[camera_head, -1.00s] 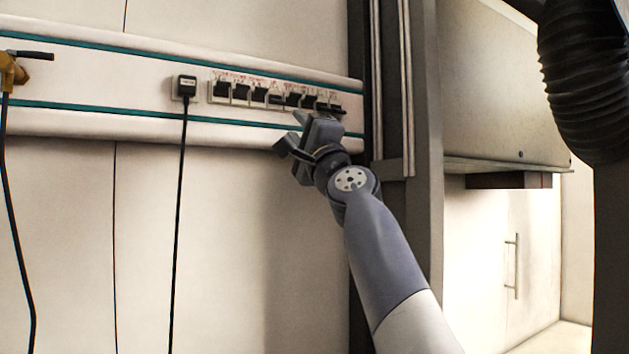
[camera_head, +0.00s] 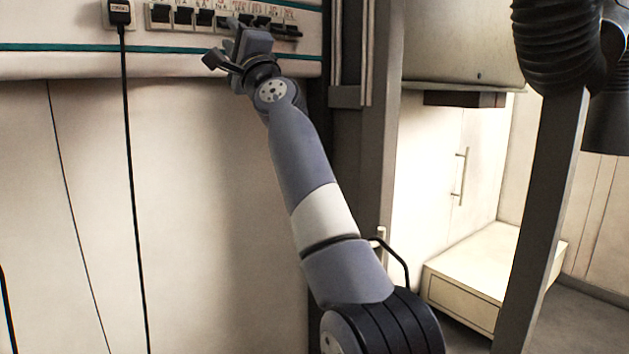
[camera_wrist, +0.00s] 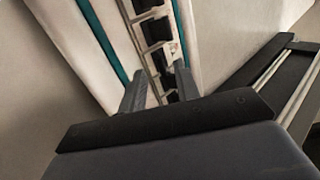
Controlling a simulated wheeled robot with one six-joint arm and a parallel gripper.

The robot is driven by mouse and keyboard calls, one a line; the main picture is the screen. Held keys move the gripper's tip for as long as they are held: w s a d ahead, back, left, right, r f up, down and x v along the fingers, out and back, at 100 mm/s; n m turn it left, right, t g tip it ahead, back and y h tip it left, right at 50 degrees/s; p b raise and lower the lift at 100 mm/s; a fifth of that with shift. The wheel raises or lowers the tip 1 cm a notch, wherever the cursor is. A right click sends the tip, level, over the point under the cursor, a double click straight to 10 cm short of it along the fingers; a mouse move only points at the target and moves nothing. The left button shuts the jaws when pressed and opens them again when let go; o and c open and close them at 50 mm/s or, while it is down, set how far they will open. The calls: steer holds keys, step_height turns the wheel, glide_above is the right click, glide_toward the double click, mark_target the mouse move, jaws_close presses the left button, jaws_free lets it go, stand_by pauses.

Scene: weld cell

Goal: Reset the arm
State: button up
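My arm reaches up from the lower right in the head view. My gripper (camera_head: 228,42) is at the lower edge of a row of dark breaker switches (camera_head: 205,17) on a white wall rail (camera_head: 60,66). In the wrist view my gripper (camera_wrist: 158,90) shows two grey fingers standing apart, with the switch strip (camera_wrist: 152,45) behind and between them. I see nothing held between the fingers. Whether a finger touches a switch, I cannot tell.
A black plug (camera_head: 120,13) with a hanging cable sits left of the switches. A grey upright post (camera_head: 380,130) stands right of my arm. A ribbed black hose (camera_head: 560,45) and a slanted grey post (camera_head: 540,220) are farther right. A low pale cabinet (camera_head: 480,275) stands behind.

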steer(key=shift+p+x, duration=0.9)
steer(key=shift+x, duration=0.1)
